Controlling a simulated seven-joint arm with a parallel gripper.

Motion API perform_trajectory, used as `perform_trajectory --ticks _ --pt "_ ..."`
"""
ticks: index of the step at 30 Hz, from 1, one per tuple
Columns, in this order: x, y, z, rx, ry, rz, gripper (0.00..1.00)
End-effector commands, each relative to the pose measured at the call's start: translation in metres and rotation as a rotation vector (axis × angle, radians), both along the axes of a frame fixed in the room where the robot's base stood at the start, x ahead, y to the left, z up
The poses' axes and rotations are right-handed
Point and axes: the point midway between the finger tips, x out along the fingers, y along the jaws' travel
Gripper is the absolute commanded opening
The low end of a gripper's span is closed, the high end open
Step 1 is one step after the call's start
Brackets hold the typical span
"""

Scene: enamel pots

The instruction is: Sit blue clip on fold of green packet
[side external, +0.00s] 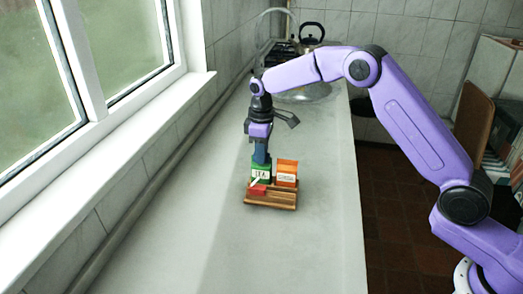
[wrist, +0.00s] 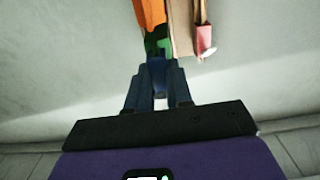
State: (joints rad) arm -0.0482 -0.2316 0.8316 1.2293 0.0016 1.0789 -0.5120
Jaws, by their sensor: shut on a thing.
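The green packet (side external: 261,173), with a white label reading TEA, stands upright in the wooden rack on the counter. It shows partly in the wrist view (wrist: 163,46), beyond the fingertips. My gripper (side external: 261,156) points straight down directly over the green packet. In the wrist view my gripper (wrist: 157,88) is shut on the blue clip (wrist: 157,70), a dark blue piece between the fingertips. The clip is at the packet's top edge; I cannot tell whether it touches or straddles the fold, because the fingers cover much of it.
An orange packet (side external: 287,172) with a white label stands close to the right of the green one. A red item (side external: 258,189) with a white part is at the front left of the wooden rack (side external: 270,201). The counter around is clear; a kettle (side external: 312,32) stands far back.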

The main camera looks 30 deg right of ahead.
Motion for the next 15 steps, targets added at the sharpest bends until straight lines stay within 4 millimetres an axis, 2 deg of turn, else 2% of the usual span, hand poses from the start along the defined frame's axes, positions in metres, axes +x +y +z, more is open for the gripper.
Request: perform_trajectory --ticks 10,11,12,13,15 --pt "-0.0002 -0.0001 -0.0037 0.0 0.0 0.0 0.0" --pt "-0.0003 0.0 -0.0037 -0.001 0.001 0.0 0.23" --pt "-0.0003 0.0 -0.0038 -0.001 0.001 0.0 0.36" --pt "-0.0003 0.0 -0.0038 -0.001 0.001 0.0 0.46" --pt "-0.0002 -0.0001 -0.0037 -0.001 0.001 0.0 0.5"
